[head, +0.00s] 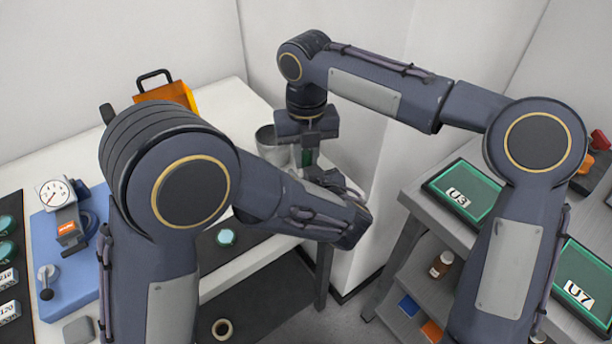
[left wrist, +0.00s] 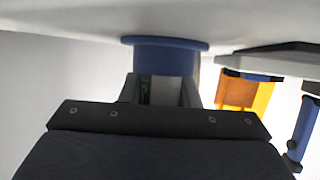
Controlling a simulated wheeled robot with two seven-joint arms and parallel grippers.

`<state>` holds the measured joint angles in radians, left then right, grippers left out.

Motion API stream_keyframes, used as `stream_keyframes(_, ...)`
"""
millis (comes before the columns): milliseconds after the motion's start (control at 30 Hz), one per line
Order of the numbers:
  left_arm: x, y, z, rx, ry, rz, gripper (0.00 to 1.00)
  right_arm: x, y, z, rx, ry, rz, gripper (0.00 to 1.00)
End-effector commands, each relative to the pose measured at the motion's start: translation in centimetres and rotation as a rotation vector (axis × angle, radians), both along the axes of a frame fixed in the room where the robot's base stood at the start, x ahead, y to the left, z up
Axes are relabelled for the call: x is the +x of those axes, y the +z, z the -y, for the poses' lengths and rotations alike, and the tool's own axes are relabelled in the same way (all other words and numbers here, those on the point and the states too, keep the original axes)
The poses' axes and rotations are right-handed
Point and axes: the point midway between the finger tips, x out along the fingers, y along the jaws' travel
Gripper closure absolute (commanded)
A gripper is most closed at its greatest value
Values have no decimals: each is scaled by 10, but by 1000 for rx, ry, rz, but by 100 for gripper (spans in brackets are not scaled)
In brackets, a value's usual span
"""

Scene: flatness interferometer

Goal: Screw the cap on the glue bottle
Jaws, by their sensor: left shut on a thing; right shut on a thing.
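The glue bottle (head: 307,158) shows only as a narrow green strip between the two grippers. A green and pale sliver of it also shows in the left wrist view (left wrist: 147,92). My left gripper (head: 318,172) is shut on the bottle, low and in front, partly hidden by my left forearm. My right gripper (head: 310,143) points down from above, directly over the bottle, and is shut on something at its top. The cap is hidden there, so I cannot tell how it sits on the bottle.
A grey cup (head: 266,138) stands just left of the grippers. A blue plate with a dial gauge (head: 55,193) lies at left. Green-topped U3 (head: 464,192) and U7 (head: 578,290) trays are on the right bench.

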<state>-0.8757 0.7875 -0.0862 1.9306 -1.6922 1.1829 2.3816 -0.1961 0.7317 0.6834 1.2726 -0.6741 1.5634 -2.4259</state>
Motion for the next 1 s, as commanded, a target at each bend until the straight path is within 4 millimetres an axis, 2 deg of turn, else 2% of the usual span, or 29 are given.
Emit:
stream_keyframes(100, 0, 0, 0, 0, 0, 0, 100, 0, 0, 0, -2, -159, 1, 100)
stream_keyframes(200, 0, 0, 0, 0, 0, 0, 100, 0, 0, 0, -1, -245, 1, 100)
stream_keyframes(467, 0, 0, 0, 0, 0, 0, 100, 0, 0, 0, 0, -257, 1, 100)
stream_keyframes(500, 0, 0, 0, 0, 0, 0, 100, 0, 0, 0, 0, -257, 1, 77)
stream_keyframes(633, 0, 0, 0, 0, 0, 0, 100, 0, 0, 0, 0, -256, 0, 61)
stream_keyframes(867, 0, 0, 0, 0, 0, 0, 100, 0, 0, 0, 0, -255, 0, 61)
stream_keyframes(1000, 0, 0, 0, 0, 0, 0, 100, 1, 10, 0, 2, -255, 3, 61)
